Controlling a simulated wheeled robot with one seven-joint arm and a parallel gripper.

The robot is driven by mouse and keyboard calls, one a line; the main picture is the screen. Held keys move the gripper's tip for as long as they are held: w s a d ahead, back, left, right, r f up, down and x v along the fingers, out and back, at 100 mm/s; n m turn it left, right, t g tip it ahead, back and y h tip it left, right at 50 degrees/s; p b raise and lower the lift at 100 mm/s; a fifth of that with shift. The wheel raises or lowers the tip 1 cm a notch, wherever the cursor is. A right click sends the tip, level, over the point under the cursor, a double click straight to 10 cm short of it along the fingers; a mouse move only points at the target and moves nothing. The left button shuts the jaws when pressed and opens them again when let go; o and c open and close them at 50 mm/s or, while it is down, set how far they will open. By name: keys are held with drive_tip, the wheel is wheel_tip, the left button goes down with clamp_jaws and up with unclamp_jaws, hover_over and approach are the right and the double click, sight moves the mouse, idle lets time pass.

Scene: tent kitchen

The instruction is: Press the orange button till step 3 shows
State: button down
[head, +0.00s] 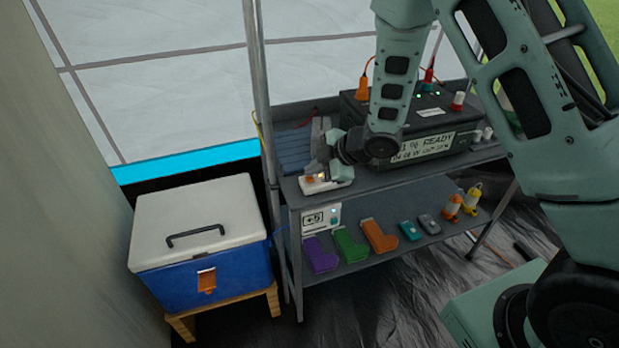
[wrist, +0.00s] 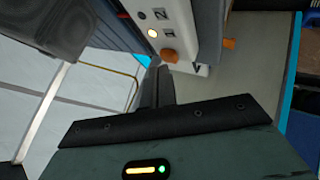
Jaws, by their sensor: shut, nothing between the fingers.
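The white panel box (head: 326,184) sits at the left front corner of the upper shelf. It also shows in the wrist view (wrist: 180,15), with an orange button (wrist: 169,56), small dark marks, and round lamps. One lamp (wrist: 152,33) glows pale yellow, and the one beside it (wrist: 141,15) is dark. The marks are too small to read surely. My gripper (wrist: 160,82) is shut and empty, its fingertips close to the orange button. I cannot tell whether they touch. In the head view my gripper (head: 319,158) is just above the box and partly hides it.
A black power unit (head: 400,110) with a READY display stands behind my wrist. The lower shelf holds purple, green and orange splint-like pieces (head: 350,245) and small bottles. A blue cooler with a white lid (head: 200,225) stands to the left.

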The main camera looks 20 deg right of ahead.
sight(314, 179)
drive_tip(key=shift+f+b, duration=0.4)
drive_tip(key=shift+f, duration=0.1)
idle(0.4)
drive_tip(key=shift+r, duration=0.1)
drive_tip(key=shift+r+p, duration=0.8)
drive_tip(key=shift+r, duration=0.05)
drive_tip(key=shift+r, duration=0.1)
wheel_tip(314, 179, up, 5)
drive_tip(key=p, duration=0.4)
idle(2.6)
